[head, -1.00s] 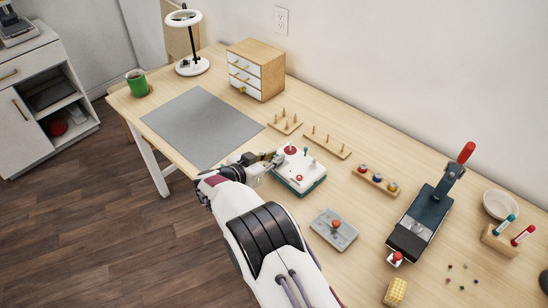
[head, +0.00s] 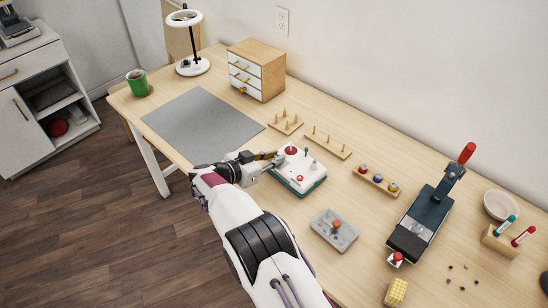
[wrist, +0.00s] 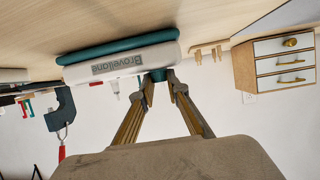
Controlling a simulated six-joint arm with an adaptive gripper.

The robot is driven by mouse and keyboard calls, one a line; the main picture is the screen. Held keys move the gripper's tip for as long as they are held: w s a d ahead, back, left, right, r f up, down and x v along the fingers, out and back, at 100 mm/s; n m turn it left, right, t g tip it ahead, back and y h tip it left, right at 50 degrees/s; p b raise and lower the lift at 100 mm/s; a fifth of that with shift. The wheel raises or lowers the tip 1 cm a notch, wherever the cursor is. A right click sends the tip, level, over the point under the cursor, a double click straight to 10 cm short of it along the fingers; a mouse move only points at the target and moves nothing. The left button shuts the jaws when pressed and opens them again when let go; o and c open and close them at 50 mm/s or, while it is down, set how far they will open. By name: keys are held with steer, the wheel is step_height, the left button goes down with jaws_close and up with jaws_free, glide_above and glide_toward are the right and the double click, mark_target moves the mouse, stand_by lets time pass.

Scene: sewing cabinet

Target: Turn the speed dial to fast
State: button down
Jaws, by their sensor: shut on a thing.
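The white machine (head: 304,168) with a teal base stands on the table in the head view. It carries a dark red round part (head: 291,150) and a small red knob on top. My gripper (head: 276,157) reaches the machine's left side, and in the wrist view my gripper (wrist: 160,84) is shut on this dial. The dial's marks and pointer cannot be made out.
A grey mat (head: 202,127) lies left of the machine, and a small drawer cabinet (head: 256,69) stands behind it. Peg racks (head: 326,142) are behind the machine. A grey box with a red knob (head: 334,229) and a dark lever press (head: 425,218) stand to the right.

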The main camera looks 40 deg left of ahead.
steer(key=c, duration=2)
jaws_free()
steer(key=shift+o, duration=0.2)
steer(key=v, duration=1.2)
steer(key=shift+r, duration=0.1)
